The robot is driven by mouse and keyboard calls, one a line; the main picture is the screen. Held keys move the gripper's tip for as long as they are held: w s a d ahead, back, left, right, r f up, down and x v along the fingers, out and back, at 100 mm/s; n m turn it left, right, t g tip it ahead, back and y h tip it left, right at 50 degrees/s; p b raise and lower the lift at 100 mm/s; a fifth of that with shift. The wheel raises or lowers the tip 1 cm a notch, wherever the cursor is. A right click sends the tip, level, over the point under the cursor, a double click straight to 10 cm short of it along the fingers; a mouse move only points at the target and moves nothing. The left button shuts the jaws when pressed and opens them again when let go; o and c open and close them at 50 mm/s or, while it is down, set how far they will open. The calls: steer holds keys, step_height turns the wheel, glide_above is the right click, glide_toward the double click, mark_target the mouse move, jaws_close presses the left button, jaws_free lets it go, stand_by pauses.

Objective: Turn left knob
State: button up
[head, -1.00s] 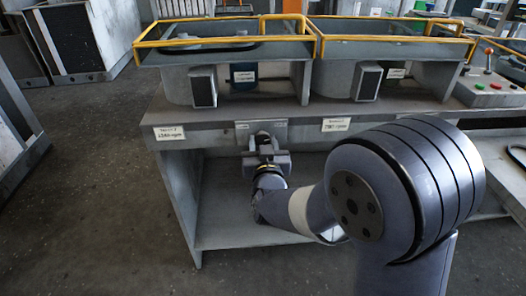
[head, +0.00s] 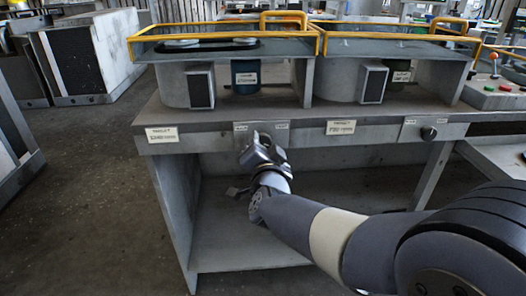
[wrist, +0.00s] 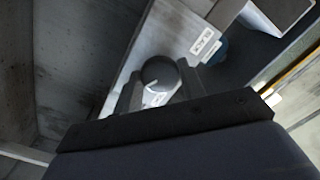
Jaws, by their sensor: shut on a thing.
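The left knob (wrist: 160,74) is a dark round knob with a white pointer line, seen in the wrist view between the fingers of my gripper (wrist: 160,84). The fingers are shut on it from both sides. In the head view my gripper (head: 252,146) is at the plate (head: 277,128) on the front edge of the left bench and is tilted. The gripper hides the left knob there.
A right knob (head: 428,133) sits on a plate further along the bench (head: 215,143). White labels (head: 162,134) are on the bench front. Two housings with yellow rails (head: 230,36) stand on top. A control box (head: 492,92) is at the right.

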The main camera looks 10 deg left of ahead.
stand_by(0.4)
steer(key=o, duration=1)
steer(key=shift+c, duration=0.2)
steer(key=p+v, duration=0.2)
steer(key=v, duration=0.8)
steer(key=shift+s+d, duration=0.15)
steer(key=shift+s, duration=0.2)
